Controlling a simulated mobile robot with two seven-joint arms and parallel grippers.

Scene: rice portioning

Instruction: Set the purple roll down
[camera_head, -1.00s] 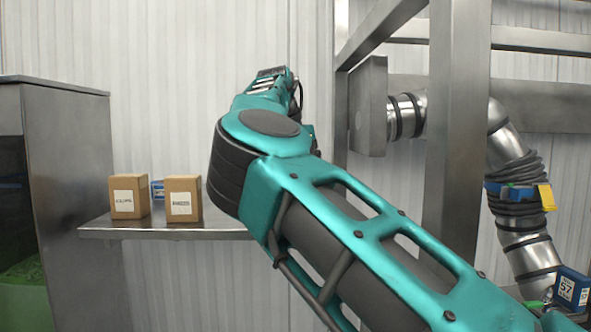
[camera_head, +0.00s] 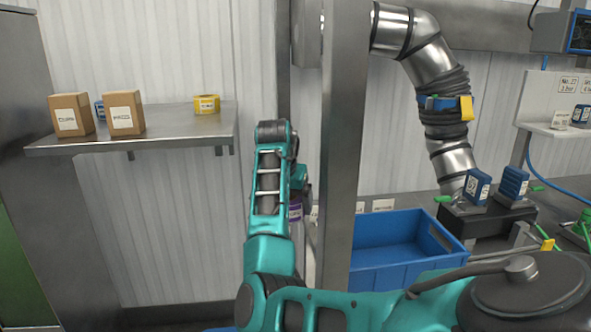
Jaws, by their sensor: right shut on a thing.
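The purple roll (camera_head: 296,212) shows only as a small purple and white patch just right of my teal forearm, left of the steel post. My right gripper (camera_head: 300,192) is mostly hidden behind my own wrist and is shut on the roll. The roll is held in front of the wall, left of the blue crate and lower than the wall shelf. Its underside and most of its shape are hidden. My left gripper is not in view.
A steel post (camera_head: 344,150) stands close right of the gripper. An open blue crate (camera_head: 400,272) and a segmented metal duct (camera_head: 436,72) are further right.

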